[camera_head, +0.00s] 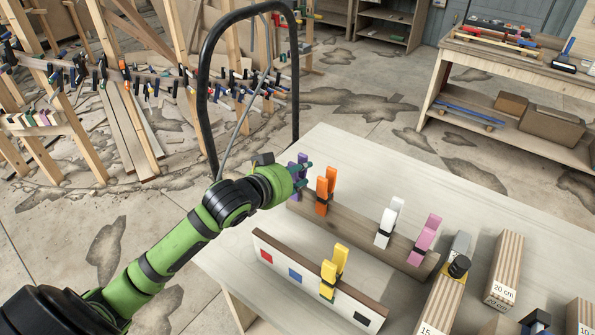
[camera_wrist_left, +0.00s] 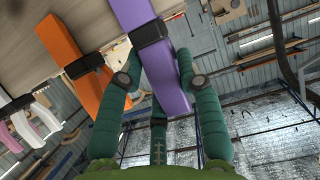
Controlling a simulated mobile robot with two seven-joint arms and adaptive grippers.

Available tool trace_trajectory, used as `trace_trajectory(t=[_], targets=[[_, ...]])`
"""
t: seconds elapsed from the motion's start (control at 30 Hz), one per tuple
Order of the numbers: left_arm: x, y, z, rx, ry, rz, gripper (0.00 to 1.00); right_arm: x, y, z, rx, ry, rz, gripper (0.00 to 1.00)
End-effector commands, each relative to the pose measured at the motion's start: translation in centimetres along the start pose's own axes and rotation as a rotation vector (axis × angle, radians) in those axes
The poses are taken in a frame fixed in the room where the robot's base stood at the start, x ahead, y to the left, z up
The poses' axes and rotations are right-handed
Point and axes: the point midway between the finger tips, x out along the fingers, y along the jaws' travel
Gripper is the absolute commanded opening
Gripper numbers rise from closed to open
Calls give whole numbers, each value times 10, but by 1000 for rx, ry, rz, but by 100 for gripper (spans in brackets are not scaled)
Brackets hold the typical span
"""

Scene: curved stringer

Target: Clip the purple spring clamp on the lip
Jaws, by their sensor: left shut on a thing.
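The purple spring clamp (camera_head: 293,166) is at the far left end of the rear wooden board (camera_head: 346,228). My left gripper (camera_head: 303,173) is shut on it, and partly hides it. In the left wrist view the purple clamp (camera_wrist_left: 167,60) lies between the green fingers (camera_wrist_left: 157,78), with its upper end over the board. I cannot tell whether its jaws still grip the board. The front board (camera_head: 315,283) has a lip with a white face bearing red, blue and black squares, and a yellow clamp (camera_head: 334,273) sits on it. My right gripper does not show.
Orange (camera_head: 326,190), white (camera_head: 388,222) and pink (camera_head: 425,240) clamps sit along the rear board. The orange clamp (camera_wrist_left: 88,75) is close beside my fingers. Striped wooden blocks (camera_head: 504,270) stand at the right. The table top (camera_head: 400,165) behind the boards is clear.

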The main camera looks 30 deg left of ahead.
Motion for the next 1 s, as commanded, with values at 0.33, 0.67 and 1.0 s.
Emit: trace_trajectory(t=[0.33,0.67,1.0], targets=[[0,0,0,0,1,0,62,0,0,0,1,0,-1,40],[-27,0,1,2,-1,0,62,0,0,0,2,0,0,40],[-72,0,1,0,-1,0,62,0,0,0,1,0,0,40]])
